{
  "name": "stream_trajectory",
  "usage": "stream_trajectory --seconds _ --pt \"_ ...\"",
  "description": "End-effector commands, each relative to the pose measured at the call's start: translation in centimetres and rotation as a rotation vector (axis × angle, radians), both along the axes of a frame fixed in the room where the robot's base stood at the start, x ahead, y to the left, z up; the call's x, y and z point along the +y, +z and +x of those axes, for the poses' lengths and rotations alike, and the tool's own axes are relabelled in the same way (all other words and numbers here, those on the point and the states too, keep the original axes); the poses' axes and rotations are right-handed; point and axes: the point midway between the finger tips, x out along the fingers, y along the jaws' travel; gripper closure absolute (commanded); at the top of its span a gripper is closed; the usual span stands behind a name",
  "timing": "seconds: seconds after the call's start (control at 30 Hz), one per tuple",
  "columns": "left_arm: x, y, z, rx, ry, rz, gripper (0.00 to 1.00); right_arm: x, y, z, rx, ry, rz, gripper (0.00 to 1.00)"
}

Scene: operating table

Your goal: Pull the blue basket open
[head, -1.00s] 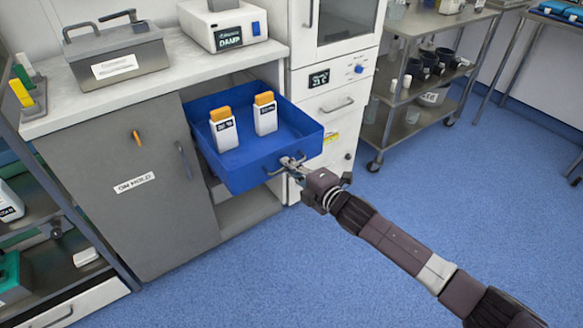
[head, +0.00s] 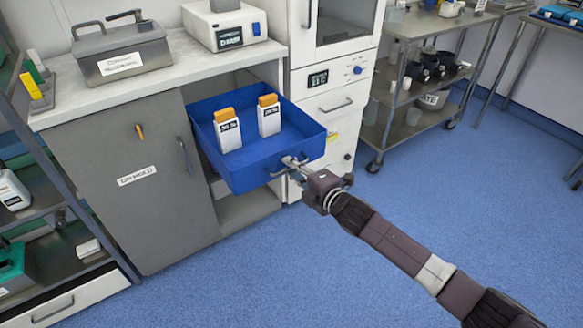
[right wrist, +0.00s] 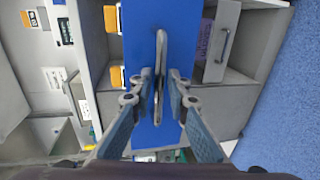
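The blue basket (head: 252,172) juts out of the open bay under the counter. Two white bottles with orange caps, one on the left (head: 228,131) and one on the right (head: 269,117), stand in it. My right gripper (head: 292,167) is at the metal handle on the basket's front. In the right wrist view, the handle (right wrist: 160,52) runs between my right gripper's fingertips (right wrist: 160,77), which look closed around it; the blue front (right wrist: 184,30) is behind. My left gripper is not in view.
A grey cabinet door (head: 130,190) is left of the basket, and a white drawer unit (head: 335,125) is right of it. A steel cart (head: 400,140) stands farther right. The blue floor (head: 300,270) in front is clear.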

Motion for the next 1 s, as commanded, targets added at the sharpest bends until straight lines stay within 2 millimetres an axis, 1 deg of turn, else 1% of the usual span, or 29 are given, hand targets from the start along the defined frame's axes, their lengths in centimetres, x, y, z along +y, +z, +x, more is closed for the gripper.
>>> stream_trajectory --seconds 0.23,0.37,0.57,0.8,1.0 --pt "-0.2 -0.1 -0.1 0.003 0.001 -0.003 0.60 -0.1 0.0 -0.1 0.000 0.000 0.000 0.85" --pt "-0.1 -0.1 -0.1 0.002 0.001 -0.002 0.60 -0.7 0.2 -0.8 0.000 0.000 0.000 0.85" --pt "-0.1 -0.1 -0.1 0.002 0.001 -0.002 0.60 -2.3 0.6 -3.1 0.001 -0.001 -0.001 0.85" --pt "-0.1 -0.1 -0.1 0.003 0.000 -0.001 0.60 -4.7 1.5 -6.4 0.001 0.000 -0.001 0.85" --pt "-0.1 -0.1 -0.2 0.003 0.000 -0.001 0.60 -6.3 2.1 -8.5 0.001 -0.001 -0.001 0.85"
